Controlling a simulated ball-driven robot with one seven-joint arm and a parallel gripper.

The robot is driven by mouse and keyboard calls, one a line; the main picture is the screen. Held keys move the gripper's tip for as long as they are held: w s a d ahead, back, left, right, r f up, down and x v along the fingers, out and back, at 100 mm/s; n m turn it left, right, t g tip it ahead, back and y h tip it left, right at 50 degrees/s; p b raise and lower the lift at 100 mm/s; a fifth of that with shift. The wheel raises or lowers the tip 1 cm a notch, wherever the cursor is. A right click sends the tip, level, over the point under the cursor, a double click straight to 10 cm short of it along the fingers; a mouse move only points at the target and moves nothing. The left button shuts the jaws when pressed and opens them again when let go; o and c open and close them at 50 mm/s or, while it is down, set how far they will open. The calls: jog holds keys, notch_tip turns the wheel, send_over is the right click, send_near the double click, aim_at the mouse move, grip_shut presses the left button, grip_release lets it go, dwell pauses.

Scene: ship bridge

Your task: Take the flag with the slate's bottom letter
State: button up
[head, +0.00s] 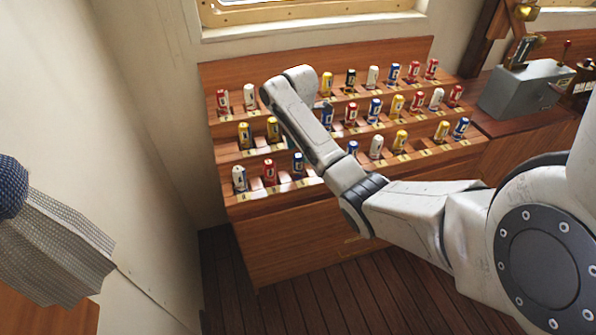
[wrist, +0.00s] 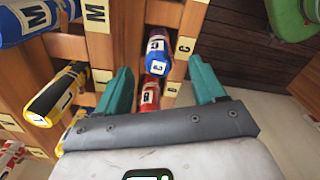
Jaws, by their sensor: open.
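Rolled flags stand in pigeonholes of a stepped wooden rack (head: 300,215), in three rows. My gripper (wrist: 160,70) is open with teal fingers, empty, over the rack. In the wrist view a blue flag (wrist: 157,45) and a red flag (wrist: 149,90) lie between the fingers in the picture. The blue one has a white lettered end that looks like C. Yellow labels reading C (wrist: 186,46) and M (wrist: 95,13) mark the slots. The slate is not in view.
A yellow flag (wrist: 52,98) and a blue-and-white flag (wrist: 35,20) are left of the fingers. A grey box (head: 520,95) with levers stands right of the rack. A grey cloth (head: 55,250) hangs at the left. The plank floor (head: 310,290) before the rack is clear.

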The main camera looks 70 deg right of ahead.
aim_at(298, 163)
jog(key=shift+w+f+p, duration=0.15)
jog(key=shift+f+p, duration=0.15)
jog(key=shift+f, duration=3.1)
jog(key=shift+c, duration=0.3)
jog(key=c, duration=1.1)
jog(key=shift+r, duration=0.1)
